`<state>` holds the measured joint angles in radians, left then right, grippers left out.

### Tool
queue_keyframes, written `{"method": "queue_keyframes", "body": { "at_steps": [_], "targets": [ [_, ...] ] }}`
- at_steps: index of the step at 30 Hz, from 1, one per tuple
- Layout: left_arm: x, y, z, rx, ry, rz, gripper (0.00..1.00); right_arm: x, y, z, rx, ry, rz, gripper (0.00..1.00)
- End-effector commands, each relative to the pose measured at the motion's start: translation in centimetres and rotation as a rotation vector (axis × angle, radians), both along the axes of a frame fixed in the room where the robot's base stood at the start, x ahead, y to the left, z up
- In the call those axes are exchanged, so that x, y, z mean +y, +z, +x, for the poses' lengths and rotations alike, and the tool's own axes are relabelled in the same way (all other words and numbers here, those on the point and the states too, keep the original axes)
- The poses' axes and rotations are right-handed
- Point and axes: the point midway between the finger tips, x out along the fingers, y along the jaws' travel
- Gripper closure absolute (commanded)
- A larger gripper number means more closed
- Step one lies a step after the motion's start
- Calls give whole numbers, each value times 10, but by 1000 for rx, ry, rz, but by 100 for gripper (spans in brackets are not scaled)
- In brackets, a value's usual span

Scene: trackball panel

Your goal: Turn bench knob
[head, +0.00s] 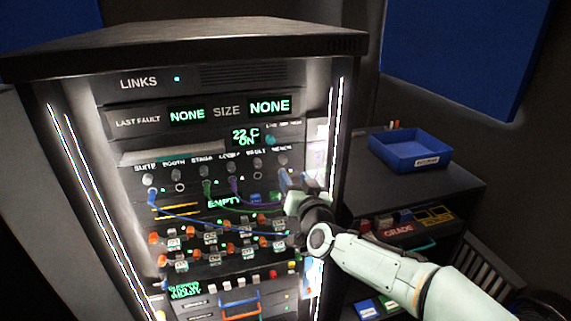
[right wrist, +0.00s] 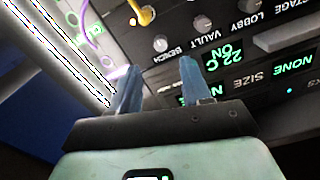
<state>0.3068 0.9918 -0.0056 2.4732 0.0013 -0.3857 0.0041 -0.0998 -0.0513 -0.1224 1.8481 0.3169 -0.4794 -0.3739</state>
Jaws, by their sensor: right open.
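The bench knob (head: 284,160) is the rightmost of the small round knobs in the row under the channel labels on the rack. In the right wrist view the bench knob (right wrist: 160,45) is a grey knob beside the BENCH label, just beyond my fingertips and between them in the picture. My right gripper (head: 290,178) is just below it in the head view. Its two blue fingers (right wrist: 158,66) are apart with nothing between them. I cannot tell how much depth separates the fingertips from the knob. My left gripper is not in view.
The vault knob (head: 258,163) sits just left of the bench knob. A blue cable (head: 200,221) and a purple cable (head: 236,194) hang across the panel below. A blue bin (head: 410,150) stands on the dark cabinet (head: 455,188) at the right.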

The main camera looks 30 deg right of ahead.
Motion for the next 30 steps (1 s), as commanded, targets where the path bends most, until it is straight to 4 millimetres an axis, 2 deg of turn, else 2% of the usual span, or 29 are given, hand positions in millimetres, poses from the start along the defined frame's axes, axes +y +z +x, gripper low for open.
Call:
{"method": "queue_keyframes", "body": {
  "at_steps": [1, 6, 12, 24, 25, 29, 30],
  "targets": [
    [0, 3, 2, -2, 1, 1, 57, -2, 1, 13, 1, 0, -2, 52],
    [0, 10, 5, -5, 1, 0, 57, -11, 1, 45, 1, -1, -1, 52],
    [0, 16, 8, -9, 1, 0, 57, -17, 1, 69, 1, -1, -1, 52],
    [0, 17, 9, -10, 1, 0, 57, -18, -1, 77, 1, 1, 0, 52],
    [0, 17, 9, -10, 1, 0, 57, -18, 0, 77, 1, 1, 0, 58],
    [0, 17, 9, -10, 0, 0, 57, -18, 0, 76, 1, 1, 0, 100],
    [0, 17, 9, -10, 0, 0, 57, -18, 0, 76, 1, 1, 0, 100]
  ]
}}
